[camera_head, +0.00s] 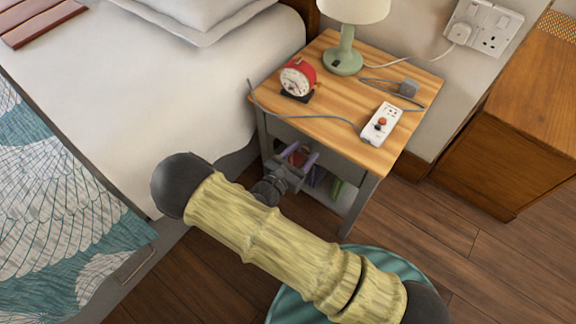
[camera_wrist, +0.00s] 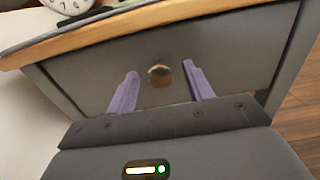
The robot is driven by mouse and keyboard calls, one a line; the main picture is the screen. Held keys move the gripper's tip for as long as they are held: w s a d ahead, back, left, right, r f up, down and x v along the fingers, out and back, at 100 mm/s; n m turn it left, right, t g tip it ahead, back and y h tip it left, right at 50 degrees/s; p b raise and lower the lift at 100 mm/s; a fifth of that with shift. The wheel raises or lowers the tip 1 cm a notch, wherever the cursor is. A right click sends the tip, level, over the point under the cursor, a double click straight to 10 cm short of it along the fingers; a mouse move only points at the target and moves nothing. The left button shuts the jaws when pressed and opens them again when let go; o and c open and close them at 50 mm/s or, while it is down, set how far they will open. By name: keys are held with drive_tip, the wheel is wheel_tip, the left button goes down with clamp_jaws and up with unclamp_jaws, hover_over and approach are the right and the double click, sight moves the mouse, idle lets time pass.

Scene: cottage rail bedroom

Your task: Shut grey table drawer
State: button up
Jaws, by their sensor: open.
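The grey drawer front (camera_wrist: 230,62) of the bedside table fills most of the wrist view, under the wooden tabletop edge (camera_wrist: 140,22). Its small round metal knob (camera_wrist: 159,75) sits near the middle. My gripper (camera_wrist: 160,84) is open, with one purple finger on each side of the knob in the picture. I cannot tell whether the fingers touch the drawer. In the head view, my gripper (camera_head: 298,161) is low at the front of the grey-framed table (camera_head: 362,200). The tabletop and my gripper hide much of the drawer there, so how far it stands out is unclear.
On the tabletop (camera_head: 335,108) stand a red alarm clock (camera_head: 297,78), a green lamp (camera_head: 343,55) and a white power strip (camera_head: 381,124) with a cable hanging over the front edge. The bed (camera_head: 190,100) is close on the left. A wooden cabinet (camera_head: 500,165) stands right.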

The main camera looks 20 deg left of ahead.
drive_tip(key=p+v, duration=0.3)
drive_tip(key=v, duration=1.4)
drive_tip(key=shift+s, duration=0.15)
drive_tip(key=w+d+r+m+g+y, duration=0.2)
drive_tip(key=d+r+m+g, duration=0.4)
drive_tip(key=d+m, duration=0.4)
drive_tip(key=w+d+r+m+g+y, duration=0.25)
drive_tip(key=d+r+m, duration=0.45)
drive_tip(key=d+m, duration=0.4)
drive_tip(key=w+d+r+m+g+y, duration=0.25)
drive_tip(key=d+r+m+g, duration=0.4)
drive_tip(key=d+m, duration=0.35)
wheel_tip(320, 180, up, 33)
drive_tip(key=t+p, duration=0.1)
drive_tip(key=p, duration=3.2)
drive_tip(key=shift+s+r, duration=0.2)
drive_tip(key=shift+s, duration=0.25)
